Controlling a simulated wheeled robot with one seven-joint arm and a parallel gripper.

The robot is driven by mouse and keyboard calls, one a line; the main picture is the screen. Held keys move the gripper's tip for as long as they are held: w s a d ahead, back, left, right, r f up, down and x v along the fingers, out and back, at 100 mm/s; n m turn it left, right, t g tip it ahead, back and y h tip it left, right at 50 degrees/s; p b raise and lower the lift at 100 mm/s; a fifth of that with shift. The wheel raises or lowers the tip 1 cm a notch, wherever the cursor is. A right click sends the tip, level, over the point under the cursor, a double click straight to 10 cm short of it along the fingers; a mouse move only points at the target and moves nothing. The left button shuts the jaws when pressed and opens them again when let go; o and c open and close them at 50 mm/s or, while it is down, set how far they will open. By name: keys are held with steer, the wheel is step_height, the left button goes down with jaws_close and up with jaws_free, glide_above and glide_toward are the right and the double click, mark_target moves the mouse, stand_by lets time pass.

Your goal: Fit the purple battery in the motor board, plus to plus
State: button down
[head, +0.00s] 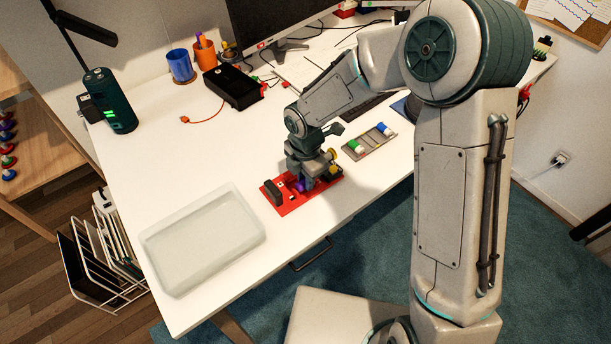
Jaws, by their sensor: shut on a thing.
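The red motor board (292,207) lies flat near the front edge of the white table. It carries a dark block at its left end and a yellow part at its right end. My gripper (302,188) points down over the middle of the board. It is shut on the purple battery (300,186), which shows only as a small purple patch between the fingers, at or just above the board. The battery's plus and minus ends are hidden, and I cannot tell whether it touches the board's holder.
A grey tray (370,152) with a green and a blue battery lies behind and right of the board. A translucent empty bin (150,250) stands to the left. A black box (233,88), cups and a monitor are farther back. The table's left middle is clear.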

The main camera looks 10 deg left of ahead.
steer(key=shift+f, duration=0.15)
steer(key=shift+f+b, duration=0.55)
steer(key=shift+f, duration=0.1)
stand_by(0.8)
steer(key=c, duration=1.2)
jaws_free()
steer(key=shift+o, duration=0.2)
steer(key=shift+r, duration=0.1)
steer(key=shift+r+p, duration=3.25)
steer(key=shift+r, duration=0.25)
